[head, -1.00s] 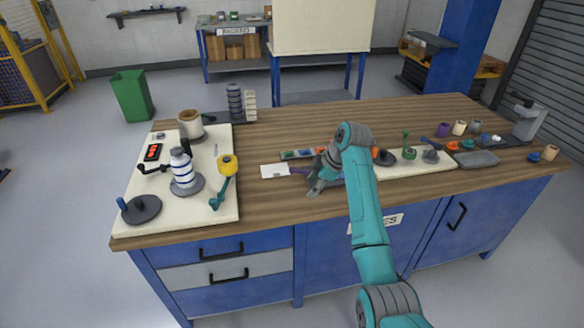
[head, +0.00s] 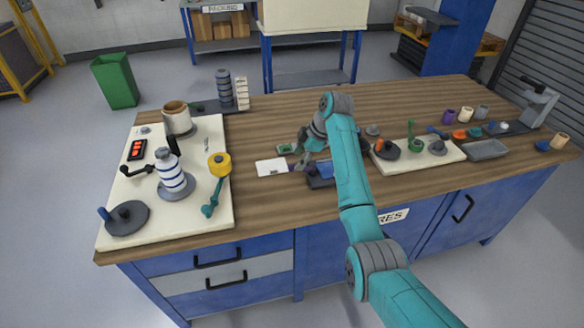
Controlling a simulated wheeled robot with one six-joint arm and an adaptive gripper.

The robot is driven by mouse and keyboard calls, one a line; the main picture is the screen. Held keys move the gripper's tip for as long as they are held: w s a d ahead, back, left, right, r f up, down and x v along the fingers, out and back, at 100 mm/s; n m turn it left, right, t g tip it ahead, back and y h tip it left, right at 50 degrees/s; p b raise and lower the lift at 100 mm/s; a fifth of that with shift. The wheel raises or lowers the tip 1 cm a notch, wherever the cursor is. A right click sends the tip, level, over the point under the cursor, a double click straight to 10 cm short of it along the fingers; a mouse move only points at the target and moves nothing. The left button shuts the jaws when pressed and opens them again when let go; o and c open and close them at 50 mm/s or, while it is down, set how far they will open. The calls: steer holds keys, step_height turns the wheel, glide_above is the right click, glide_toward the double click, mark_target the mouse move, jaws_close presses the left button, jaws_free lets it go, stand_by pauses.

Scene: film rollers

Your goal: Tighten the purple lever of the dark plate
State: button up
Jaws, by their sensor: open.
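The dark plate (head: 318,182) lies near the front middle of the bench, with a blue part (head: 324,169) on it, partly behind my arm. A small bit of the purple lever (head: 292,167) shows at the plate's left side, beside a white card. My gripper (head: 300,163) is open, just above or beside the lever and the plate's left end. Whether the fingers touch the lever cannot be told. My arm hides the plate's right part.
A white card (head: 271,167) lies left of the plate. Another pale board (head: 445,157) lies right of my arm.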

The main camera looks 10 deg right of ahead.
mark_target(294, 166)
steer(key=shift+x, duration=3.2)
jaws_close()
